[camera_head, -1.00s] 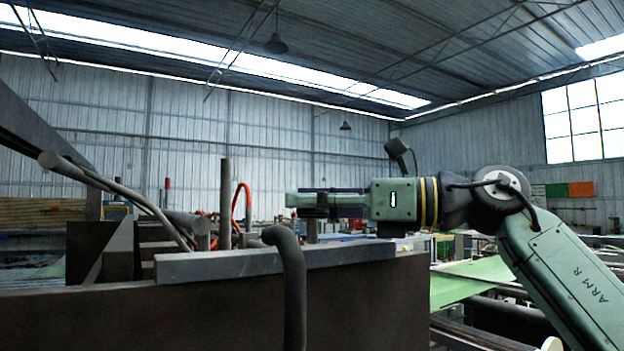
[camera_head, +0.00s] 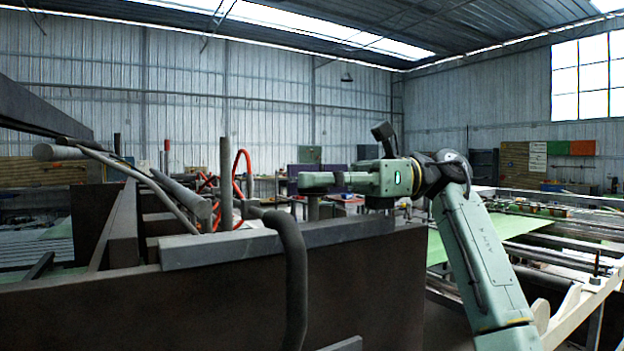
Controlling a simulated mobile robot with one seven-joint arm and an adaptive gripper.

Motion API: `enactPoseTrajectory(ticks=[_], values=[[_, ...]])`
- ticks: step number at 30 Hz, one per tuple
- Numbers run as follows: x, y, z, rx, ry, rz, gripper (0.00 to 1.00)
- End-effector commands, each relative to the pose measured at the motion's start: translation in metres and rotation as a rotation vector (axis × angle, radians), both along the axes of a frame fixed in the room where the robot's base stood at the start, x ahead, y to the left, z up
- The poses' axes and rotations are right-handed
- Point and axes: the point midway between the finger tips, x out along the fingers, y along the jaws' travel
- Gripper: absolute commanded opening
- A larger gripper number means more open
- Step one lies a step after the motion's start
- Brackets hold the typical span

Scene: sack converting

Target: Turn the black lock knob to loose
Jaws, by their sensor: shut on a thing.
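My gripper (camera_head: 318,181) reaches in from the right, level, above the top edge of the dark machine wall (camera_head: 330,278). Its fingers are shut at the top of a short grey upright post (camera_head: 313,208). The black lock knob is not clearly visible; the fingers seem to be closed around it on this post and hide most of it. I cannot read which way the knob is turned.
A thick dark bent pipe (camera_head: 292,265) stands in front of the wall, left of the gripper. A taller grey rod (camera_head: 225,185) and red hoses (camera_head: 240,172) are further left. A green sheet (camera_head: 490,232) lies on the machine at right.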

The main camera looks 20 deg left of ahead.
Motion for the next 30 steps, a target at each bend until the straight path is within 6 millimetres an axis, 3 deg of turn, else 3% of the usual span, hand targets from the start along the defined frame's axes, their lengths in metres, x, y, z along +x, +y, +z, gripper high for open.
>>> enactPoseTrajectory(ticks=[13,14,22,30], values=[[-0.0011,-0.0003,0.0005,-0.002,-0.001,0.013,0.07],[-0.0011,-0.0003,0.0005,-0.002,-0.001,0.013,0.36],[-0.0006,-0.0001,0.0003,-0.001,-0.001,0.011,0.54],[0.0,-0.0001,0.0002,0.0,0.0,0.01,0.54]])
